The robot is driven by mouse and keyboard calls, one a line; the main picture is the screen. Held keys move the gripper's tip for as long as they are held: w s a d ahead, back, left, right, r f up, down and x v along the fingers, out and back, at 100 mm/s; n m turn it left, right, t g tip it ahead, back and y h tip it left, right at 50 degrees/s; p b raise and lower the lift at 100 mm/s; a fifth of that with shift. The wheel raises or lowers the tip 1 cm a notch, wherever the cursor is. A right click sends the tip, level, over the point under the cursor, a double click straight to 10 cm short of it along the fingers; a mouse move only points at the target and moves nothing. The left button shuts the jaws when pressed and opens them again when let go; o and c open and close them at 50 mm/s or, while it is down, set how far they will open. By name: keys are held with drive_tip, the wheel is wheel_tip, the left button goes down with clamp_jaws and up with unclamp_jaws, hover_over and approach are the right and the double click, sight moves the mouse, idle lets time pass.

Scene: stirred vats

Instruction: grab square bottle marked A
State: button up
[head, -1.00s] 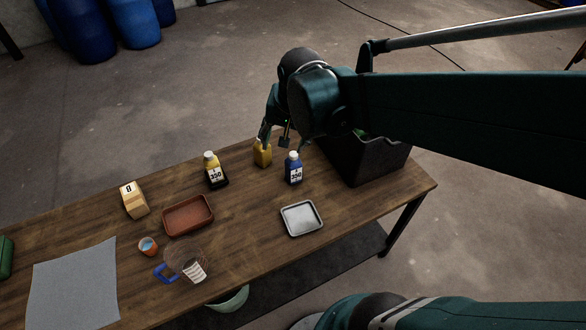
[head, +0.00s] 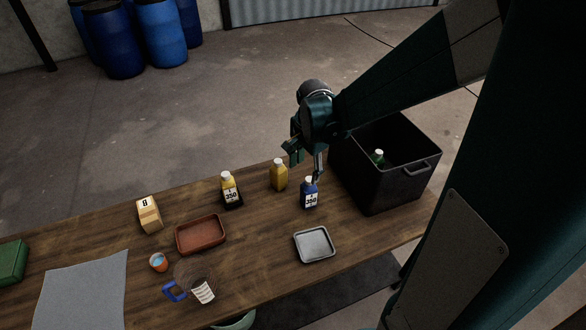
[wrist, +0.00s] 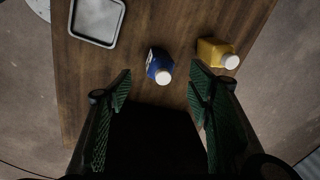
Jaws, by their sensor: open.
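No letter A is legible in either view. A yellow bottle (head: 279,176) with a squarish body and white cap stands near the table's far edge; no marking shows on it. My gripper (head: 305,163) is open and empty, pointing down above the table near the yellow and blue bottles. A blue bottle (head: 308,196) with a white label reading 250 stands to the right. In the wrist view the blue bottle (wrist: 157,62) appears between and beyond the open fingers.
A yellow-and-black bottle (head: 231,191), tan block marked B (head: 149,214), red tray (head: 201,235), grey tray (head: 315,244), small cup (head: 158,262) and blue-handled beaker (head: 197,287) share the table. A black crate (head: 378,183) at right holds a green bottle (head: 377,157).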

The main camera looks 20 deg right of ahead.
sight(310, 179)
drive_tip(key=w+d+f+m, duration=0.1)
drive_tip(key=f, duration=0.1)
drive_tip(key=w+d+f+m+g, duration=0.1)
drive_tip(key=f, duration=0.2)
drive_tip(key=w+d+f+m, duration=0.1)
drive_tip(key=f+m, duration=0.1)
drive_tip(key=f, duration=0.1)
drive_tip(key=shift+d+f, duration=0.15)
drive_tip(key=shift+f, duration=0.05)
drive_tip(key=shift+f, duration=1.25)
drive_tip(key=shift+f, duration=0.15)
drive_tip(key=shift+f+b, duration=0.65)
drive_tip(key=shift+f, duration=1.85)
drive_tip(key=shift+c, duration=0.4)
drive_tip(key=c, duration=1.1)
